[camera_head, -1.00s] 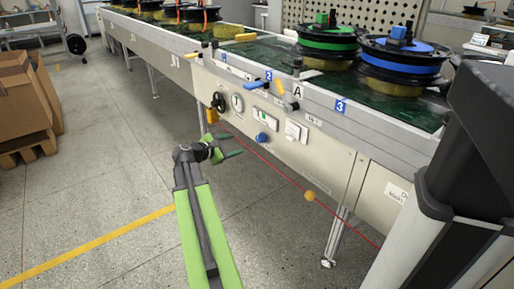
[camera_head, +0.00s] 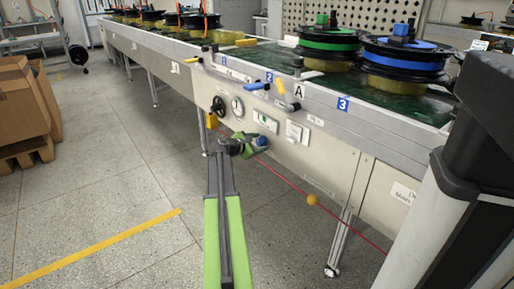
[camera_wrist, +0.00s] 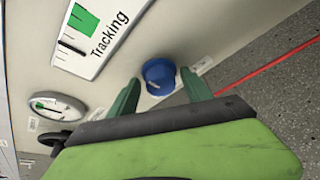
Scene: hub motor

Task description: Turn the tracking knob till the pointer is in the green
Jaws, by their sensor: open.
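The blue tracking knob (camera_wrist: 160,75) sticks out of the machine's front panel. It also shows in the head view (camera_head: 261,141), just right of my gripper. My gripper (camera_wrist: 163,97) is open, with its two green fingers on either side of the knob in the picture; I cannot tell whether they touch it. The tracking gauge (camera_wrist: 98,38) is a white plate with a green zone and a dark pointer line; the pointer appears outside the green, which lies above it in the wrist view. In the head view my gripper (camera_head: 250,144) is low in front of the panel.
A round dial (camera_head: 237,108) and a black handwheel (camera_head: 218,106) sit left of the gauge. A white switch box (camera_head: 297,131) is to the right. A red cord with an orange ball (camera_head: 312,199) runs below. The floor in front is clear.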

